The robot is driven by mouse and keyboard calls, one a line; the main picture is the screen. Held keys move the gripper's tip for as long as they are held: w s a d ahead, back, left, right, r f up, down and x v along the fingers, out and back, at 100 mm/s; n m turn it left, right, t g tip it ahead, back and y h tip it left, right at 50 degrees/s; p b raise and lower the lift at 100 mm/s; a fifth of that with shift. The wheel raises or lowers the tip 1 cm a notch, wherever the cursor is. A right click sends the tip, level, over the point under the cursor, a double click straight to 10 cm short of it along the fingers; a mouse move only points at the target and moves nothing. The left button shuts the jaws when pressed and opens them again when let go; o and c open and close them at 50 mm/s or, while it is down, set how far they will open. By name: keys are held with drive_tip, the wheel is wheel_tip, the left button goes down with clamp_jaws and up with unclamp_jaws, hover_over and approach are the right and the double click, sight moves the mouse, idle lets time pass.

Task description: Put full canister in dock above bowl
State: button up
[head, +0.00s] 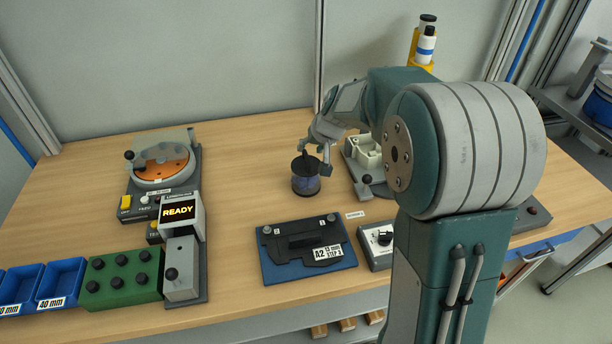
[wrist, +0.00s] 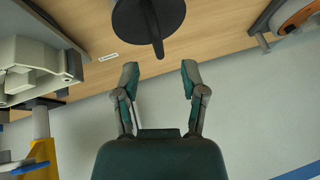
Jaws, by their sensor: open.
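A dark, see-through canister with a black lid, an upright black handle and bluish contents (head: 306,178) stands on the bench. My gripper (head: 316,158) is just behind and above it. In the wrist view my gripper (wrist: 159,72) is open and empty, and the canister's round lid and handle (wrist: 128,22) lie beyond the fingertips, apart from them. A round device with an orange bowl-like disc (head: 162,168) sits at the left; its edge shows in the wrist view (wrist: 290,14). I cannot tell which part of it is the dock.
A READY display unit (head: 179,211), a green knobbed block (head: 122,276) and blue bins (head: 61,282) stand at the left. An A2 plate (head: 300,270) lies in front, a white fixture (head: 366,152) at right. A yellow holder (head: 420,66) carries a white-and-blue bottle. Bench left of the canister is clear.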

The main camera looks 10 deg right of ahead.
sight(307, 155)
drive_tip(key=x, duration=0.4)
drive_tip(key=shift+a+f, duration=0.1)
drive_tip(key=shift+f, duration=0.35)
drive_tip(key=shift+c, duration=0.3)
clamp_jaws()
